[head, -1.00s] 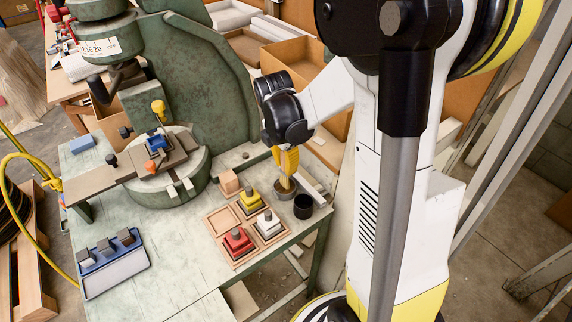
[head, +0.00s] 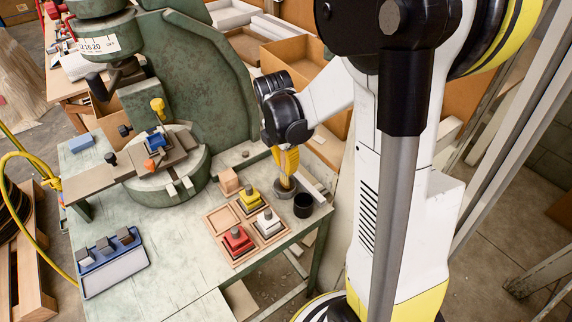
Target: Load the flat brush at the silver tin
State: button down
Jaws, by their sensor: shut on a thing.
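My gripper (head: 287,168) has yellow fingers pointing down over the silver tin (head: 279,197). It is shut on the flat brush (head: 285,182), of which only a small pale part shows between the fingers and the tin. The brush's lower end is down inside the tin's mouth, and the bristles are hidden. The silver tin stands upright near the right edge of the green bench. I cannot tell whether the brush touches its wall or bottom.
A black cup (head: 303,206) stands close to the right of the tin. The green press (head: 205,85) rises behind. A blue tray (head: 115,276) lies front left.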

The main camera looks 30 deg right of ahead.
dwell(0.4)
notch_tip(320, 180, up, 7)
jog(key=p, duration=0.5)
dwell(0.9)
